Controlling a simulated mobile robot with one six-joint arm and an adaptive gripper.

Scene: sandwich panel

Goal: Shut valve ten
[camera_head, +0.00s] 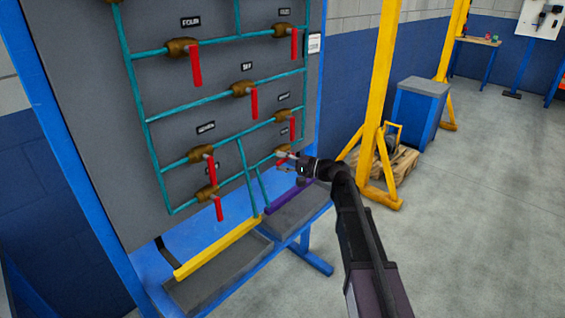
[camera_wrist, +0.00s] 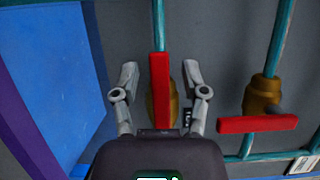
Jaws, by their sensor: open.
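A grey panel carries several brass valves with red handles on teal pipes. I cannot read the small labels, so I cannot tell which is valve ten. My gripper (camera_head: 281,161) is at the lower right valve (camera_head: 283,150), partly covering it. In the wrist view, my gripper (camera_wrist: 160,72) is open, with one finger on each side of that valve's red handle (camera_wrist: 160,92). The handle lies in line with its pipe (camera_wrist: 159,25). The brass body behind it is partly hidden. I see no clear finger contact with the handle.
A neighbouring valve (camera_wrist: 262,92) is to the right in the wrist view, its red handle (camera_wrist: 257,124) across its pipe. Below the panel are a yellow bar (camera_head: 215,249), a purple bar (camera_head: 288,197) and grey trays. A yellow post (camera_head: 383,75) stands right; open floor lies beyond my arm.

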